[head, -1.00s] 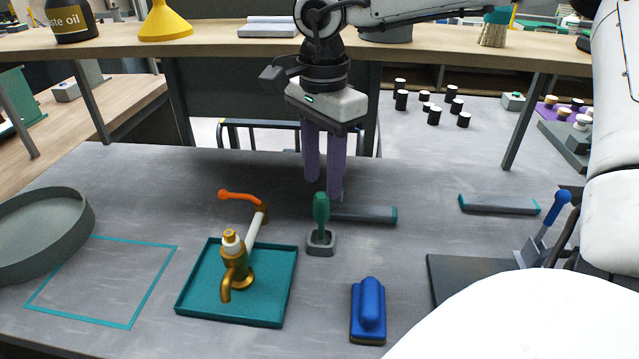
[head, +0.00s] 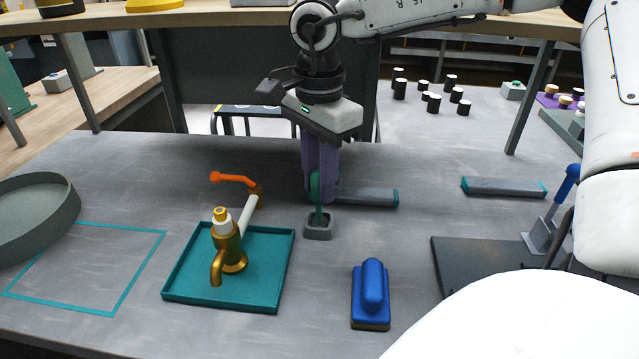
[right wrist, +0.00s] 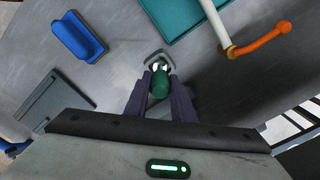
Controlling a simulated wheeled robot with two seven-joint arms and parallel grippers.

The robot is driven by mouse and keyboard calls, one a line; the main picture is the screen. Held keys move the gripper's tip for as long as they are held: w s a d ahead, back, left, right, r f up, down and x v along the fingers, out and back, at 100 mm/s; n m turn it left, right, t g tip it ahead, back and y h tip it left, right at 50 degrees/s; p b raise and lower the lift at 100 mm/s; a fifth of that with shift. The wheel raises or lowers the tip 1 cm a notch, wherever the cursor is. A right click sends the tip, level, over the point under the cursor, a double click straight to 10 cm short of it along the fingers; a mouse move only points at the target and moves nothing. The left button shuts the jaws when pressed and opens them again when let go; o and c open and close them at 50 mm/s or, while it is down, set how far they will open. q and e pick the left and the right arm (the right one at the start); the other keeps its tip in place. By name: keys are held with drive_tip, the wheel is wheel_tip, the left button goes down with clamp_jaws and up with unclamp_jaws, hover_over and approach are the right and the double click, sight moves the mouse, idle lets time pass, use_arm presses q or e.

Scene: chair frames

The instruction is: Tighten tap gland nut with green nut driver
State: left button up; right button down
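The green nut driver (head: 316,186) stands upright in a small grey holder (head: 318,232), its shaft end hidden inside. My right gripper (head: 321,200) points down around the green handle. In the right wrist view, its two purple fingers lie close on both sides of the handle (right wrist: 160,85) and appear to touch it. The brass tap (head: 230,250) stands on a teal tray (head: 187,287) left of the driver, with a brass nut (head: 221,214) above a white collar on top. A white pipe runs back from it to an orange lever (head: 232,179). My left gripper is out of view.
A blue-handled brush or block (head: 371,295) lies in front of the holder. Grey bars (head: 365,196) lie behind it and at right (head: 503,187). A dark plate with a blue lever (head: 566,183) is at far right. A round grey tray (head: 38,215) is at left beside an empty teal outline.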

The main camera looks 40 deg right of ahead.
drive_tip(key=shift+r, duration=0.2)
wheel_tip(320, 180, up, 4)
drive_tip(key=p, duration=0.3)
drive_tip(key=shift+r, duration=0.2)
